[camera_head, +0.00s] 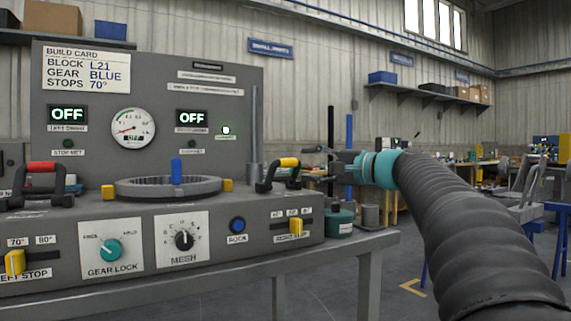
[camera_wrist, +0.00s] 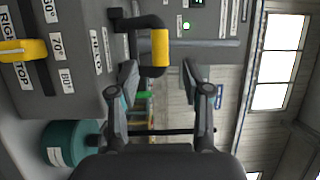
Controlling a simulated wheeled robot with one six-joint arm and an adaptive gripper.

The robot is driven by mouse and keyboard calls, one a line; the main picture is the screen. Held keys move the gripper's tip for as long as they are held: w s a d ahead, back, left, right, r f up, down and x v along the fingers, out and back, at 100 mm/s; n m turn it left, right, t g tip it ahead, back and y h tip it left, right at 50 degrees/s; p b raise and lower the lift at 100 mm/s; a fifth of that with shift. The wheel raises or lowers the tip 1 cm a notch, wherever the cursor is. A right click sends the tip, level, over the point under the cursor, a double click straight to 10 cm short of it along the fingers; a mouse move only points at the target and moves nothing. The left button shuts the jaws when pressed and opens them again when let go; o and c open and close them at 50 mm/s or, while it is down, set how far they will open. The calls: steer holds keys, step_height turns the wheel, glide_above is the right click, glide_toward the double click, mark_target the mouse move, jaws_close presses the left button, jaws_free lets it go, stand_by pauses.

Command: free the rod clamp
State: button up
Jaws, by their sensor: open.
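A black clamp handle with a yellow grip (camera_head: 284,163) stands on the right end of the grey console, beside an upright grey rod (camera_head: 254,125). I take it for the rod clamp; no readable label confirms this. My gripper (camera_head: 318,163) is open and empty, just right of the handle and apart from it. In the wrist view, which is turned sideways, the yellow grip (camera_wrist: 160,48) lies just beyond the gap between my open fingertips (camera_wrist: 160,75). The grey rod (camera_wrist: 215,45) runs behind the handle there.
A red-gripped handle (camera_head: 42,166) stands at the console's left. A gear ring with a blue pin (camera_head: 177,172) lies between. A green canister (camera_head: 340,220) stands below my gripper. Dark and blue posts (camera_head: 331,125) rise behind. The right stop slider (camera_head: 295,227) is on the console front.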

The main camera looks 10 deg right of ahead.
mark_target(291, 163)
steer(key=x, duration=0.7)
steer(key=shift+w+a, duration=0.15)
steer(key=shift+w, duration=0.05)
jaws_close()
